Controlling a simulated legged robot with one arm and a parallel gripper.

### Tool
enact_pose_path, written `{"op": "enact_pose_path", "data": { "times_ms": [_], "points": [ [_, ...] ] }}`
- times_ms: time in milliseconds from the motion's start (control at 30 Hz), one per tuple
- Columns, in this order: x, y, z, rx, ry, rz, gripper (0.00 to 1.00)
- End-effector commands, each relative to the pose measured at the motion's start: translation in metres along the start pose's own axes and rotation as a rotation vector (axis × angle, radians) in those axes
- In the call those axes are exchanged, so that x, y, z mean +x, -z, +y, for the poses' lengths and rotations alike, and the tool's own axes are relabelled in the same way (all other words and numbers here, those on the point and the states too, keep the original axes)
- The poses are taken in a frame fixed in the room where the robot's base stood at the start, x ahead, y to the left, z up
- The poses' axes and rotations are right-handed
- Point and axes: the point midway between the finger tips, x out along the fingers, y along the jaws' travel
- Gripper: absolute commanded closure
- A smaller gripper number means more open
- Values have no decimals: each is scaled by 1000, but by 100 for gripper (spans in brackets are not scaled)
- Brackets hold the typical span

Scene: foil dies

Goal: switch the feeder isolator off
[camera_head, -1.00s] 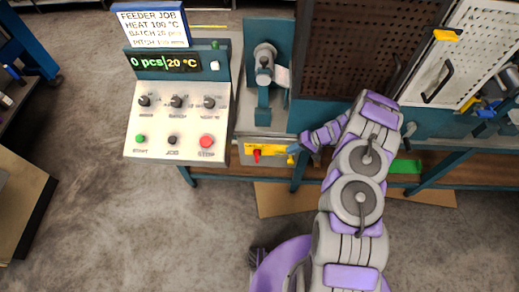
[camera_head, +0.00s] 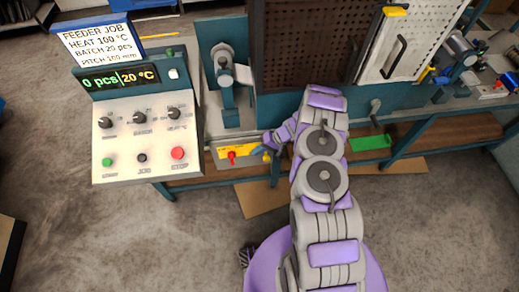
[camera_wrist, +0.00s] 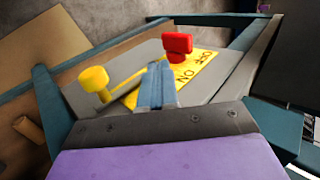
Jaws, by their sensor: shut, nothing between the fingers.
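The feeder isolator is a red rotary knob (camera_wrist: 177,46) on a yellow plate (camera_wrist: 203,66) marked OFF and ON, in the wrist view. In the head view the red knob (camera_head: 232,156) sits on the yellow-labelled box below the bench front, left of my gripper (camera_head: 265,152). In the wrist view my gripper (camera_wrist: 157,70) is shut and empty, its fingertips just beside and below the red knob. I cannot tell if they touch it. A yellow knob (camera_wrist: 94,82) stands on the left of the box. Which mark the red knob points to is unclear.
A control panel (camera_head: 148,155) with knobs, buttons and a display reading 0 pcs, 20 °C stands left of the isolator. A teal press-like fixture (camera_head: 228,85) stands above it. A green tray (camera_head: 370,142) lies to the right. Floor in front is open.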

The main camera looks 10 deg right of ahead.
Motion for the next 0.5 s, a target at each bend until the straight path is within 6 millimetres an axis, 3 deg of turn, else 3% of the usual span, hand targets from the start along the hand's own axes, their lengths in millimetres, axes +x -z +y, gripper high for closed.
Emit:
{"op": "enact_pose_path", "data": {
  "times_ms": [300,500],
  "points": [
    [65,-2,1,-1,2,-4,100],
    [81,0,-20,-2,2,0,100]
  ]
}}
